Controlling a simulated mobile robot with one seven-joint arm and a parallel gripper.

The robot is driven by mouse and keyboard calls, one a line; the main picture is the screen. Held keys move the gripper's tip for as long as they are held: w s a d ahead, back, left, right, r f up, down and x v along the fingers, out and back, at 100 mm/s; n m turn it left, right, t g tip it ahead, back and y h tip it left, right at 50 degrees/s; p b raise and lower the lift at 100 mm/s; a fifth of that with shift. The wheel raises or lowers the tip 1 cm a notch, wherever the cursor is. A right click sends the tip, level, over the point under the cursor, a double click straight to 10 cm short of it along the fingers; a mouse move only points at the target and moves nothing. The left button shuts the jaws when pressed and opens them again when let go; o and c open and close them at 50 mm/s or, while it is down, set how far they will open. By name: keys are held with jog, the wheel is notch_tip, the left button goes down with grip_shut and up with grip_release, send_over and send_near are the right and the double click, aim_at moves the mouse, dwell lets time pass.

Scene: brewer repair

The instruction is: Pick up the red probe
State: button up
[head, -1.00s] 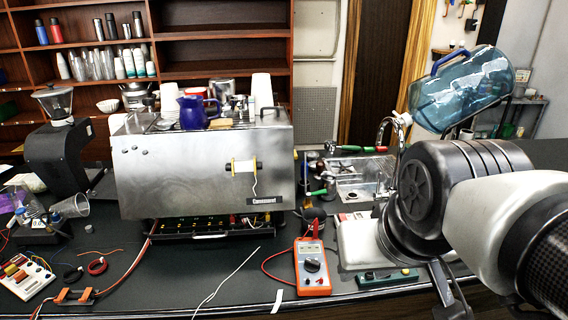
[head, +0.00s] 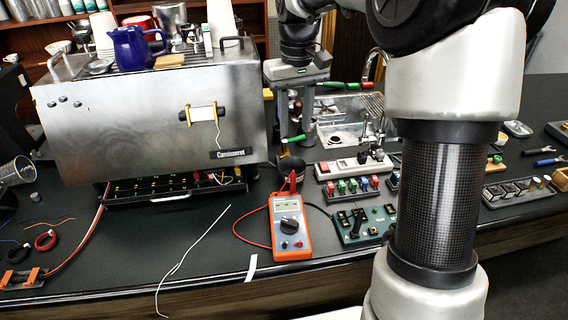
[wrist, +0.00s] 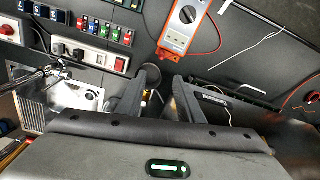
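The red probe (head: 292,182) is at the far end of the orange multimeter (head: 290,226), near a round black cup (head: 291,170). In the wrist view the red probe (wrist: 168,53) shows small at the meter's end, just beyond my fingers. A red lead loops beside the meter. My gripper (head: 296,138) hangs behind the meter, in front of the steel machine's right side. In the wrist view my gripper (wrist: 157,90) has its two fingers spread with nothing held between them. The black cup shows between and beyond the fingertips.
The steel brewer (head: 150,125) stands close on the left, with an open tray of terminals beneath. A white power strip (head: 350,165), coloured switches and a green board (head: 362,224) lie to the right.

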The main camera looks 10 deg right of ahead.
aim_at(293, 173)
notch_tip(293, 173, down, 12)
jog(key=shift+s+r, duration=0.15)
jog(key=shift+r, duration=0.05)
jog(key=shift+s+a+f, duration=0.15)
jog(key=shift+f, duration=2.55)
jog(key=shift+c, duration=0.3)
grip_shut()
